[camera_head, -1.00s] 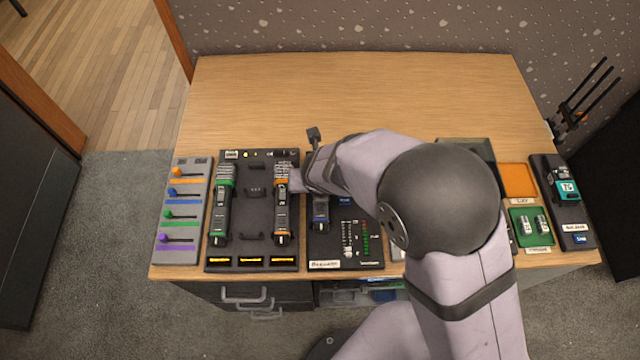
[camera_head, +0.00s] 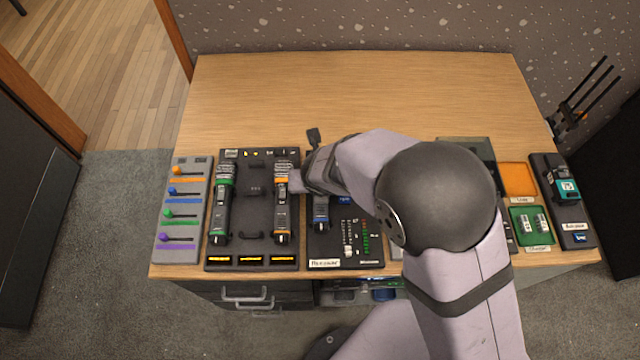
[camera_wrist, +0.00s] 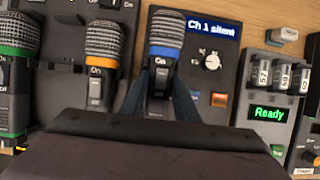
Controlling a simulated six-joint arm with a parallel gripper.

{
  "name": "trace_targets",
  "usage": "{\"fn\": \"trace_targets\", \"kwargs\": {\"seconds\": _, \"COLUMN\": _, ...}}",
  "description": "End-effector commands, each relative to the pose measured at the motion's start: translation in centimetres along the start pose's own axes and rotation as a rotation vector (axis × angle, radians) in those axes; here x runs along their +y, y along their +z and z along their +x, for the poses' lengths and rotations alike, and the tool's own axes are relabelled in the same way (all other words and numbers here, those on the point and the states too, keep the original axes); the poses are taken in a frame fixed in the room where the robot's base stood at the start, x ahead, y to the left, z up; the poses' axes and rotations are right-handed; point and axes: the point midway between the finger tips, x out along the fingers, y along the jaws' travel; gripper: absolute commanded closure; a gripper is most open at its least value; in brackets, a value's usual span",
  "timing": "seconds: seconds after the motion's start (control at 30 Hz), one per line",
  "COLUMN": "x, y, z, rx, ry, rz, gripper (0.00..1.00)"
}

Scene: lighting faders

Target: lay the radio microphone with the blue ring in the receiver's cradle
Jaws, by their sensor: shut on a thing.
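The radio microphone with the blue ring (camera_wrist: 166,45) is between the two fingers of my gripper (camera_wrist: 158,82) in the wrist view, and they are shut on its body. Its mesh head points away from my gripper. It lies lengthwise along the left side of the receiver (camera_wrist: 228,65), which has a "Ch 1 silent" display. In the head view the microphone's lower body (camera_head: 320,213) shows over the receiver's left part (camera_head: 352,262), with its top hidden by my arm. The cradle is covered, and I cannot tell whether the microphone rests fully in it or sits slightly above.
A dark rack (camera_head: 254,220) left of the receiver holds a green-ringed microphone (camera_head: 222,205) and an orange-ringed one (camera_head: 281,205), with an empty middle slot. A fader panel (camera_head: 181,220) stands further left. The table's back (camera_head: 350,90) is clear.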

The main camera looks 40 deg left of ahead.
Motion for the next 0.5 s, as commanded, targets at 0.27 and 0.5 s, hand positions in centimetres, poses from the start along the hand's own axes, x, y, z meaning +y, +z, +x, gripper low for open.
{"fn": "trace_targets", "kwargs": {"seconds": 0.27, "x": 0.05, "y": -0.03, "z": 0.33, "rx": -0.002, "ry": 0.001, "rz": 0.000, "gripper": 1.00}}
{"fn": "trace_targets", "kwargs": {"seconds": 0.5, "x": 0.05, "y": -0.07, "z": 0.46, "rx": -0.003, "ry": 0.002, "rz": 0.000, "gripper": 1.00}}
